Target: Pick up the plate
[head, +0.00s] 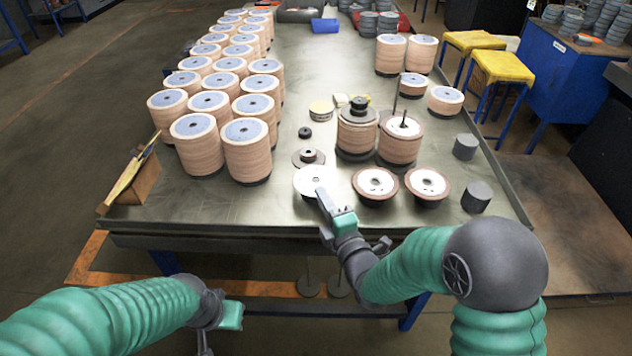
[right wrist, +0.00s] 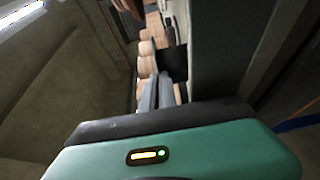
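A round white plate-like disc (head: 312,181) lies near the front edge of the table, left of two brown-rimmed discs with white centres. My right gripper (head: 322,198) is over the plate's front right edge and hides a little of it; I cannot tell if it touches. In the right wrist view its two grey fingers (right wrist: 157,93) are close together, and no plate shows clearly between them. My left gripper (head: 205,342) is low in front of the table, partly cut off by the bottom edge, its fingers unclear.
Brown-rimmed discs (head: 375,184) and (head: 427,184) lie right of the plate. Two disc stacks on spindles (head: 357,135) stand behind them. Many tall disc stacks (head: 247,155) fill the left. Grey cylinders (head: 476,197) stand at right. The table's middle (head: 310,85) is mostly clear.

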